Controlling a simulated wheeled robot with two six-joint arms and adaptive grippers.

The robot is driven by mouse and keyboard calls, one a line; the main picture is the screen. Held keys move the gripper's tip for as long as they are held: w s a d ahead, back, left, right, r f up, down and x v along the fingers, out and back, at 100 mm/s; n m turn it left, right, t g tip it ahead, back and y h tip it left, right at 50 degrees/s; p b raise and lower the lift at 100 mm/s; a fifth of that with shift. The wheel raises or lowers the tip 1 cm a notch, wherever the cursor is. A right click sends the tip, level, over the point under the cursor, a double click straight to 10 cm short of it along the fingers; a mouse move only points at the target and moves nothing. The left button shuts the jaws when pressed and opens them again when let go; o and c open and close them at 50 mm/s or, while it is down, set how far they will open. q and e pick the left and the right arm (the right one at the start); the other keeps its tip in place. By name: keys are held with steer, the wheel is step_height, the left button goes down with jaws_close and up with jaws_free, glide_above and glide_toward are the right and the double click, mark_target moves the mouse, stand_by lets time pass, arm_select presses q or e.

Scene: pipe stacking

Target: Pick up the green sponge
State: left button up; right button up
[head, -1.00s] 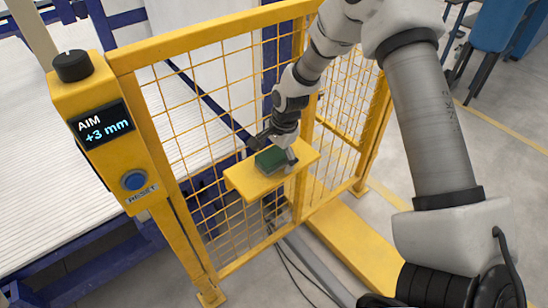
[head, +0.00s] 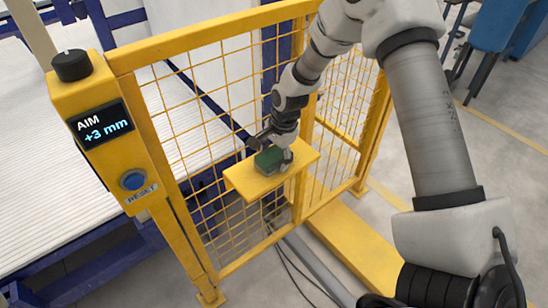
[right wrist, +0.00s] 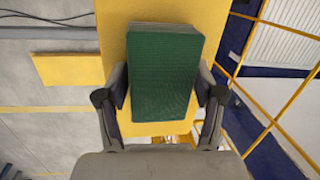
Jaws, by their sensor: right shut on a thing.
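The green sponge (head: 270,159) is a dark green block on the small yellow shelf (head: 244,181) fixed to the mesh fence. My right gripper (head: 273,154) reaches down to the shelf with its fingers on either side of the sponge. In the right wrist view the sponge (right wrist: 165,75) fills the space between the two fingers of my right gripper (right wrist: 163,95), which is shut on it. Whether the sponge is clear of the shelf I cannot tell. My left gripper is not in view.
A yellow mesh fence (head: 200,115) stands behind the shelf. A white slatted surface (head: 50,170) lies beyond the fence.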

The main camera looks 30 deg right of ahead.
mark_target(272, 155)
step_height(272, 155, up, 4)
steer(key=shift+s+a+f+b, duration=0.1)
steer(key=shift+a+b, duration=0.05)
steer(key=shift+b, duration=0.15)
steer(key=s+a+r+b, duration=0.1)
steer(key=s+a+b, duration=0.1)
steer(key=s+a, duration=0.7)
steer(key=s, duration=0.3)
steer(key=shift+s+a+r+b, duration=0.2)
steer(key=shift+s+r+b, duration=0.05)
steer(key=shift+b, duration=0.15)
steer(key=shift+s, duration=0.1)
